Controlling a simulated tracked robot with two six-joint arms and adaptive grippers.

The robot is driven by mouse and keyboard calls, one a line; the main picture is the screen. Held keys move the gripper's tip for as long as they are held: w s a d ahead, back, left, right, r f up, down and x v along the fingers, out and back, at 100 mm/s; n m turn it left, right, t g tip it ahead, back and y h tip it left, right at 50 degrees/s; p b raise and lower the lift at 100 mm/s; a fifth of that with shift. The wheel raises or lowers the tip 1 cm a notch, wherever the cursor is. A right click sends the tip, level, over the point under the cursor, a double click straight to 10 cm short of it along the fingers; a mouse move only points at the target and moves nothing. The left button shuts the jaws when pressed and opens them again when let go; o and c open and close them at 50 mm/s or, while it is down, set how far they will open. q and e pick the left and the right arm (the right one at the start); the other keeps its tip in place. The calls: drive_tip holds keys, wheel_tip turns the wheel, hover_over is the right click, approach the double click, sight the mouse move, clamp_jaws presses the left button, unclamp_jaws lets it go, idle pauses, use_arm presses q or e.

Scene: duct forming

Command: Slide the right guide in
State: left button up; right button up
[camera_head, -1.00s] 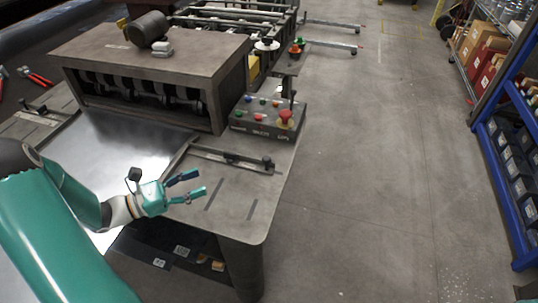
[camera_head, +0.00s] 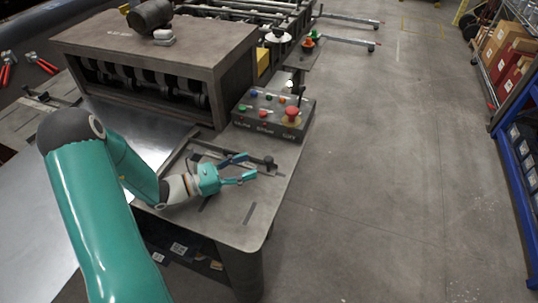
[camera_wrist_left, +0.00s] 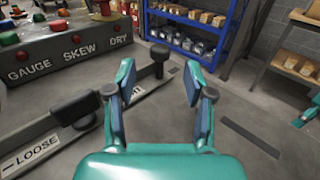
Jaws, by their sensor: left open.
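The right guide (camera_head: 214,148) is a dark bar with an upright knob (camera_head: 268,161) at its outer end, on the table's right wing. My left gripper (camera_head: 250,168) is open and empty, its fingers pointing right, just in front of the guide near the knob. In the left wrist view the open fingers (camera_wrist_left: 158,72) are spread. The knob (camera_wrist_left: 163,54) stands beyond and between them, and the guide's bar runs off to the lower left beside a "LOOSE" label (camera_wrist_left: 35,155). Contact with the guide cannot be made out.
The machine housing with rollers (camera_head: 155,70) stands behind, with a shiny metal sheet (camera_head: 140,130) in front of it. The button box (camera_head: 270,115) with a red stop button sits just behind the guide. The table edge lies close on the right, with open floor beyond.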

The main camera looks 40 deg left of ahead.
sight(268, 157)
use_arm(q)
drive_tip(key=p+x, duration=0.1)
drive_tip(key=x, duration=0.6)
drive_tip(key=shift+w, duration=0.1)
clamp_jaws()
